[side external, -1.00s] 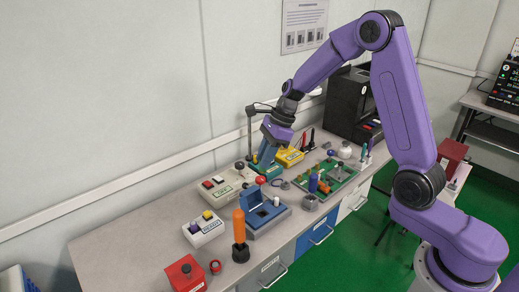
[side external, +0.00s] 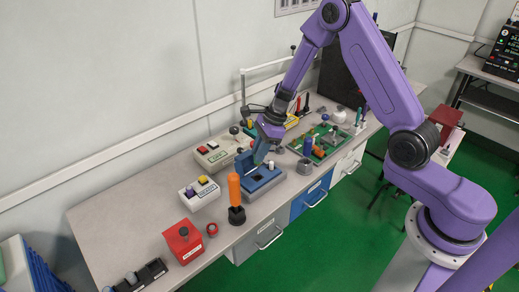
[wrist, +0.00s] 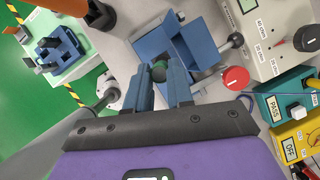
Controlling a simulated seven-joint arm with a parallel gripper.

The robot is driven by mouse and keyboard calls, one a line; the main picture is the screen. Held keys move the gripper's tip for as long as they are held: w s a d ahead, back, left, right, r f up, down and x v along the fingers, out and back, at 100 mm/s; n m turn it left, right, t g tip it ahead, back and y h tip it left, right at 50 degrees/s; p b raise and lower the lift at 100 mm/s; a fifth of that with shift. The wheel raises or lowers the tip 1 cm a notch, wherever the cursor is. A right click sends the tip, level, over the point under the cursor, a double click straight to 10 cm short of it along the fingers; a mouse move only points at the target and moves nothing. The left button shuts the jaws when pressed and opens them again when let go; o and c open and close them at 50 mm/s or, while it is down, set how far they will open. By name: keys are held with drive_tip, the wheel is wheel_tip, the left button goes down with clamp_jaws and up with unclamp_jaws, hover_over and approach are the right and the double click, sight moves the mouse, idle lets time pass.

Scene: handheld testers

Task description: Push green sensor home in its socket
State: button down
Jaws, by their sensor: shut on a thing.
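My gripper (wrist: 160,76) is shut on the green sensor (wrist: 158,70), a small dark-green round piece between its blue fingertips. In the side view my gripper (side external: 258,160) is low over the blue fixture (side external: 262,183), and the sensor is hidden there by the fingers. In the wrist view the blue fixture (wrist: 196,38) with its upright plate lies just beyond the fingertips. The socket is not clearly visible, and I cannot tell whether the sensor touches it.
A red lever knob (wrist: 235,79) is close to the right finger. An orange-handled tool (side external: 235,190) stands left of the fixture. Boxed testers (side external: 214,154) stand behind, and a green board (side external: 322,143) is to the right.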

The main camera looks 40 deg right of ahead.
drive_tip(key=shift+f, duration=2.3)
drive_tip(key=shift+f, duration=1.55)
drive_tip(key=c, duration=0.9)
unclamp_jaws()
